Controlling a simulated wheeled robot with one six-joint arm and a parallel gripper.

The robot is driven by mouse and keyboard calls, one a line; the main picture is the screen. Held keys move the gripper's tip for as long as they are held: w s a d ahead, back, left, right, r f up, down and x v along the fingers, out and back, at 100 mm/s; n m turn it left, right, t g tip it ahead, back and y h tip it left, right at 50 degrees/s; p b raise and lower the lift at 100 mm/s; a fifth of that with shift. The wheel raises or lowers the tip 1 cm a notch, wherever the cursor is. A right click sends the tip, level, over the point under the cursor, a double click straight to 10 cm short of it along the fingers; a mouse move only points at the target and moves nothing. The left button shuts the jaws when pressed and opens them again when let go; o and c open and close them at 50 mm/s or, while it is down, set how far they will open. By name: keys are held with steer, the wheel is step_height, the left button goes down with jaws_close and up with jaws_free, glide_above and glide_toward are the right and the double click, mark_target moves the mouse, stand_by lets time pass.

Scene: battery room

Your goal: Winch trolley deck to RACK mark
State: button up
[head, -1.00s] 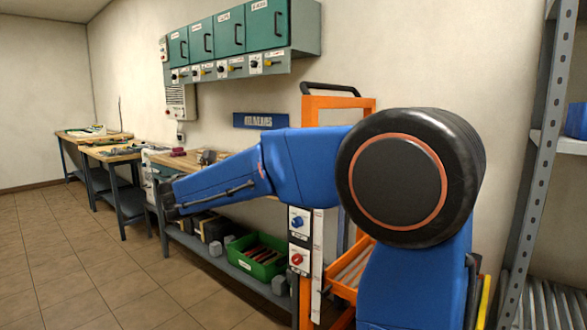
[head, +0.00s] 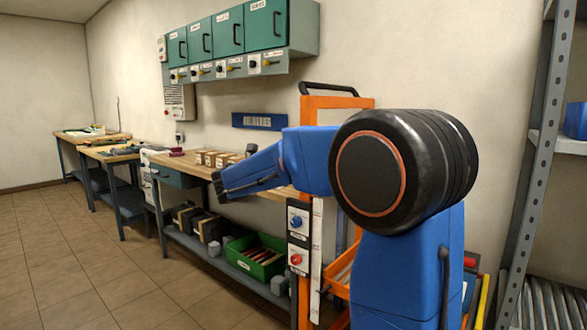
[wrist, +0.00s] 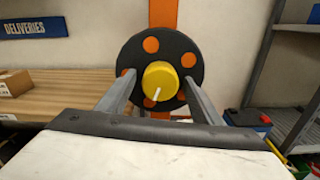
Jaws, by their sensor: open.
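The orange trolley (head: 337,102) stands against the wall in the head view, partly hidden behind my arm. Its post carries a panel with a blue knob (head: 296,221) and a red knob (head: 295,259), beside a pale upright strip (head: 316,265). Part of its orange deck (head: 341,284) shows low down; no RACK mark is readable. In the wrist view a black disc with orange spots (wrist: 128,56) and a yellow hub (wrist: 166,74) faces me before an orange post. My gripper (wrist: 159,79) is open, one finger on each side of the hub. I cannot tell whether they touch.
A wooden bench (head: 181,167) with small boxes (head: 212,158) stands left of the trolley, a green crate (head: 257,262) on its lower shelf. A grey rack (head: 535,190) stands at the right. The tiled floor (head: 75,255) at the left is clear.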

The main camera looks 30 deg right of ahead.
steer(key=shift+w+d, duration=0.1)
steer(key=shift+c, duration=0.4)
steer(key=c, duration=1)
steer(key=shift+m, duration=0.4)
steer(key=m, duration=0.5)
steer(key=shift+m, duration=0.3)
steer(key=m, duration=0.5)
steer(key=shift+m, duration=0.3)
steer(key=o, duration=1.1)
